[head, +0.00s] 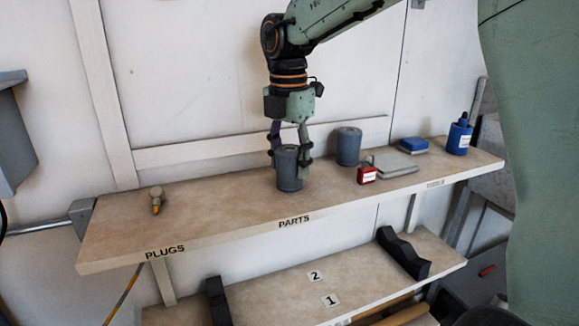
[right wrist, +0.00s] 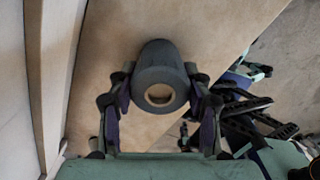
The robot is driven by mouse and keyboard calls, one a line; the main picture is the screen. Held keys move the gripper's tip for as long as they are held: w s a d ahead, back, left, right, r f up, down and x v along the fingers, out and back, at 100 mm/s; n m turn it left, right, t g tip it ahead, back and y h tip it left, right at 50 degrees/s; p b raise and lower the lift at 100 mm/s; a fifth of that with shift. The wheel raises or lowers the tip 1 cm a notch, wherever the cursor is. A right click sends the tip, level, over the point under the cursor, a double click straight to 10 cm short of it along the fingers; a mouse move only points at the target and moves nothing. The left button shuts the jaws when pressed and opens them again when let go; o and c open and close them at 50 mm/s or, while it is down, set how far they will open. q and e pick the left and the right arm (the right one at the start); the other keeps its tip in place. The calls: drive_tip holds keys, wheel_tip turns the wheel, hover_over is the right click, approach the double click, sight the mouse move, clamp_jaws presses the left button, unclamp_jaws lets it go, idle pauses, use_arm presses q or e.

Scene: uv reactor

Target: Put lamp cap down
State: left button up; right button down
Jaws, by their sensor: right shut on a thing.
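A dark grey-blue lamp cap (head: 289,170), a short cylinder, is upright at the upper shelf (head: 230,198), above the "PARTS" label. My right gripper (head: 290,155) comes down from above and is shut on it. In the right wrist view the same cap (right wrist: 160,80) sits between the two fingers of the gripper (right wrist: 160,88), its round recessed end facing the camera. The cap's base looks to be at the shelf surface; I cannot tell for sure whether it touches. A second similar cap (head: 348,147) stands behind it to the right. My left gripper is not in view.
A plug (head: 156,200) lies at the left. The shelf between plug and cap is clear. A lower shelf (head: 290,292) has black cradles.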

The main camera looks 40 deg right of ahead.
drive_tip(key=shift+s, duration=0.1)
drive_tip(key=c, duration=0.6)
unclamp_jaws()
drive_tip(key=shift+r, duration=0.1)
wheel_tip(320, 180, up, 6)
drive_tip(key=p, duration=0.4)
drive_tip(key=shift+r, duration=0.15)
drive_tip(key=shift+r+p, duration=0.5)
drive_tip(key=shift+r, duration=0.15)
drive_tip(key=shift+a+f, duration=0.1)
drive_tip(key=shift+f, duration=0.05)
